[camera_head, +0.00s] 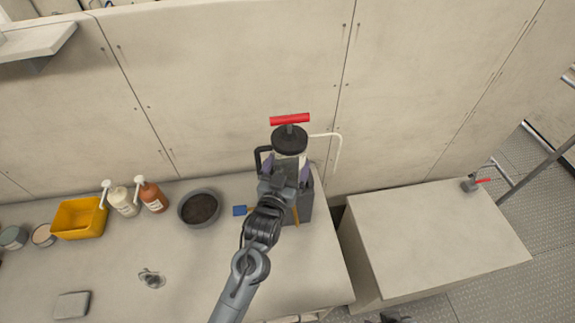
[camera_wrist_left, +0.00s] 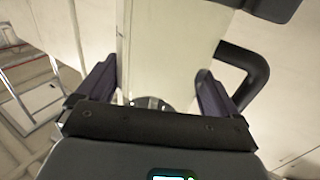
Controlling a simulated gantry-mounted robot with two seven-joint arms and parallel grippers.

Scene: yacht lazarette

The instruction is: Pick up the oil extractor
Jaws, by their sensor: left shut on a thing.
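The oil extractor (camera_head: 289,141) has a red T-handle, a black cap, a pale body, a black side handle and a thin pale tube to the right. It is upright near the back wall, at the right end of the bench. My left gripper (camera_head: 290,173) is shut on its pale body, one finger on each side. In the left wrist view the pale body (camera_wrist_left: 170,45) stands between the fingers of my left gripper (camera_wrist_left: 157,90), with the black handle at right. Its base is hidden, so I cannot tell whether it touches anything below.
A grey box (camera_head: 305,207) stands beneath my left gripper. A blue-headed tool (camera_head: 240,210), a dark-filled bowl (camera_head: 200,207), an orange-brown pump bottle (camera_head: 151,195), a white pump bottle (camera_head: 122,201) and a yellow bin (camera_head: 78,219) lie leftward.

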